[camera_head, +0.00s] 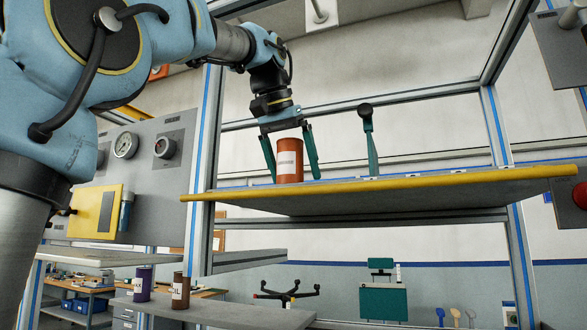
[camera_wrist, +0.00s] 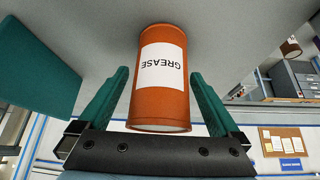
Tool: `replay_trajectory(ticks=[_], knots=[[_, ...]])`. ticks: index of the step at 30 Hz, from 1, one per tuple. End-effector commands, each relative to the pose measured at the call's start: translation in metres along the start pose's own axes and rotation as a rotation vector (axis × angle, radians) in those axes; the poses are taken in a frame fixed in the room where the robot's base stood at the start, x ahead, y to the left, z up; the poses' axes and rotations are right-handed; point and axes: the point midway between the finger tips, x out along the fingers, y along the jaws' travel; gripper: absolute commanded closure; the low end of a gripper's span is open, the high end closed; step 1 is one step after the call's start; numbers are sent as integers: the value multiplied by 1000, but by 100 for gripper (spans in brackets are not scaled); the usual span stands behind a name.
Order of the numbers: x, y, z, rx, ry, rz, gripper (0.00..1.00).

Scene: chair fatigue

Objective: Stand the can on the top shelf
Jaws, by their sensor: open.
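An orange can (camera_head: 289,160) with a white label stands upright on the yellow-edged top shelf (camera_head: 400,185), near its left end. The wrist view shows the can (camera_wrist: 160,100) with the word GREASE on its label. My gripper (camera_head: 290,160) is open, with one green finger on each side of the can. In the wrist view the fingers (camera_wrist: 158,90) have gaps between them and the can. The can's base meets the shelf in the head view, though its lowest edge is partly hidden by the shelf's front edge.
A green tool-like object (camera_head: 370,140) stands on the top shelf to the right of the can. Purple (camera_head: 142,284) and brown (camera_head: 180,290) cans stand on a lower shelf (camera_head: 240,315). Frame posts rise at both sides of the top shelf. The shelf's right part is clear.

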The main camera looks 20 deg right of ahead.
Motion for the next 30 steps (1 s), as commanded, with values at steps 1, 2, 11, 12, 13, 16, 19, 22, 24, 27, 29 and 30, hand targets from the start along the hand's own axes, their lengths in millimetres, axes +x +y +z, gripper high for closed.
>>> replay_trajectory(ticks=[1,2,11,12,13,16,19,22,24,27,29,30], knots=[[0,0,0,0,0,0,1],[-1,0,0,0,0,0,1],[-34,0,-2,0,5,-1,1],[-43,-1,-2,-1,5,-1,1],[-50,-1,-2,-1,6,-1,1],[-61,0,20,0,4,1,1],[-74,0,40,0,4,0,1],[-86,0,59,0,4,0,1],[-94,0,71,0,2,0,1],[-104,0,84,0,2,0,1],[-108,0,90,0,2,0,1],[-111,0,93,0,2,0,1]])
